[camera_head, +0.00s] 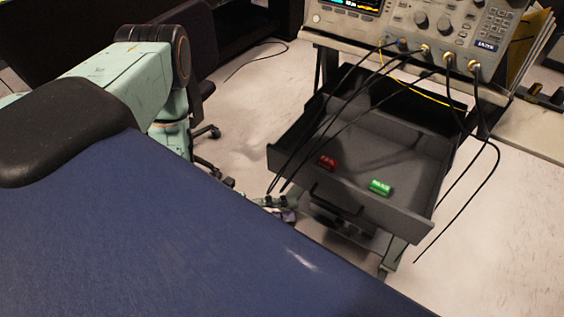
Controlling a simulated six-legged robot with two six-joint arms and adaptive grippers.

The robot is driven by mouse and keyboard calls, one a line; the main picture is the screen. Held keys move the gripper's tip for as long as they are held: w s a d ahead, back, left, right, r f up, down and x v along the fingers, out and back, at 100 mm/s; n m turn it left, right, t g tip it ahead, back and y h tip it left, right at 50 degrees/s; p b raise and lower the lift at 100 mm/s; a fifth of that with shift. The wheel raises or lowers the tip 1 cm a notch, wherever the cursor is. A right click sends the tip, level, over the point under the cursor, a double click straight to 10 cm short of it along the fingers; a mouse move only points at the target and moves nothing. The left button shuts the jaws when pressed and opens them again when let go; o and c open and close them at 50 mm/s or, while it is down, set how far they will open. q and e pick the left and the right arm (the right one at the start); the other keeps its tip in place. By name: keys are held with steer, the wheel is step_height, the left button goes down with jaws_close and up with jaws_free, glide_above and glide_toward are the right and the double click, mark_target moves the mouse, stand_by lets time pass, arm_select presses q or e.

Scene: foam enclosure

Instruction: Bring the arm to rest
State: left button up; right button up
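My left arm (155,75) comes in from the left, bends at its elbow and runs down. Its lower part is mostly hidden by the foreground. My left gripper (279,204) shows only in small part, low in front of the open drawer's front panel. It is too small and too covered to tell whether its fingers are open or shut, and I see nothing held in it. My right gripper is out of view.
An open grey drawer (400,207) holds a red block (327,162) and a green block (380,187). Above it stands an oscilloscope (440,22) with dark cables hanging over the drawer. A dark chair (205,60) stands behind my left arm.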

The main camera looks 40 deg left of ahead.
arm_select(q)
steer(key=shift+s+a, duration=0.1)
steer(key=shift+a, duration=0.05)
stand_by(0.3)
steer(key=s+a+f+n+g+y, duration=0.1)
steer(key=s+f+n+g+y, duration=0.3)
steer(key=f+n+y, duration=0.9)
steer(key=s+r+n+g+p, duration=0.2)
steer(key=s+r+n+g, duration=0.5)
steer(key=s+n, duration=0.5)
steer(key=shift+d+r+n+h, duration=0.2)
steer(key=shift+r+n+h, duration=0.3)
steer(key=shift+r, duration=0.5)
